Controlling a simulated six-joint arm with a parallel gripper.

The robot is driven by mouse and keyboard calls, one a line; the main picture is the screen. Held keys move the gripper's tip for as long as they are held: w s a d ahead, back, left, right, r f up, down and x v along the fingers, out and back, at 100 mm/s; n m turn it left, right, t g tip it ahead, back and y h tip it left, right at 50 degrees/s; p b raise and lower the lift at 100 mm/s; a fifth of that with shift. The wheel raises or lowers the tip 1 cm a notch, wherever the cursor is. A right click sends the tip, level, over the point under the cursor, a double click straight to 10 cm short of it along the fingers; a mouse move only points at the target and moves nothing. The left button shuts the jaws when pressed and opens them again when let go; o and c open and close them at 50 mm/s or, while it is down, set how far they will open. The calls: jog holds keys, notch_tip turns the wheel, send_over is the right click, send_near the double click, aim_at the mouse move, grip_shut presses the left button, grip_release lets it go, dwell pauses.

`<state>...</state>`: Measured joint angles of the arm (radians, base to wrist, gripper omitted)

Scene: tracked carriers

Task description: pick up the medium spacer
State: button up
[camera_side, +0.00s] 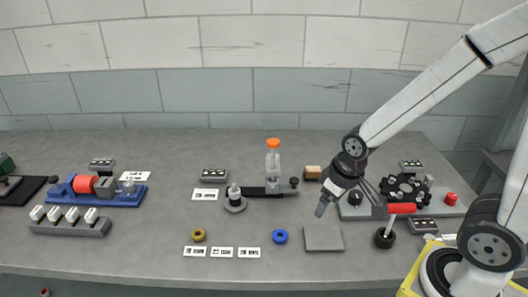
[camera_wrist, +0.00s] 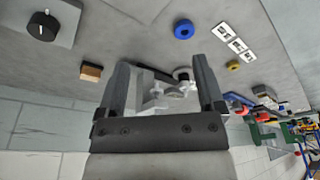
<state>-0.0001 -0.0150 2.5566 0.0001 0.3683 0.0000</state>
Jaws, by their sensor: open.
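Two ring-shaped spacers lie flat on the grey bench, apart from each other. The blue ring (camera_side: 280,236) looks larger than the yellow ring (camera_side: 198,235); I cannot tell by label which is the medium spacer. Both also show in the wrist view, the blue ring (camera_wrist: 183,29) at the top and the yellow ring (camera_wrist: 233,65) to its right. My gripper (camera_side: 321,209) is above the bench, to the right of the blue ring and higher than it. In the wrist view my gripper (camera_wrist: 161,62) has its fingers wide apart with nothing held between them.
White marker cards (camera_side: 222,252) lie in front of the rings. A grey square pad (camera_side: 323,239) is below my gripper. A post on a round base (camera_side: 235,203) and an orange-topped fixture (camera_side: 273,165) stand behind. A red-handled lever (camera_side: 401,208) stands right.

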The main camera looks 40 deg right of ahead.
jog(key=w+r+v, duration=0.1)
jog(key=w+v, duration=0.1)
jog(key=v, duration=0.8)
jog(key=w+d+n+t+h, duration=0.2)
jog(key=w+d+n+h, duration=0.4)
jog(key=n, duration=0.5)
jog(key=n+t+y, duration=0.3)
jog(key=n+t, duration=0.5)
jog(key=n, duration=1.4)
send_over(235, 193)
jog(key=s+a, duration=0.1)
jog(key=s, duration=0.5)
notch_tip(235, 193, down, 20)
jog(key=shift+w+r, duration=0.15)
jog(key=shift+r, duration=0.05)
jog(key=shift+x, duration=1.35)
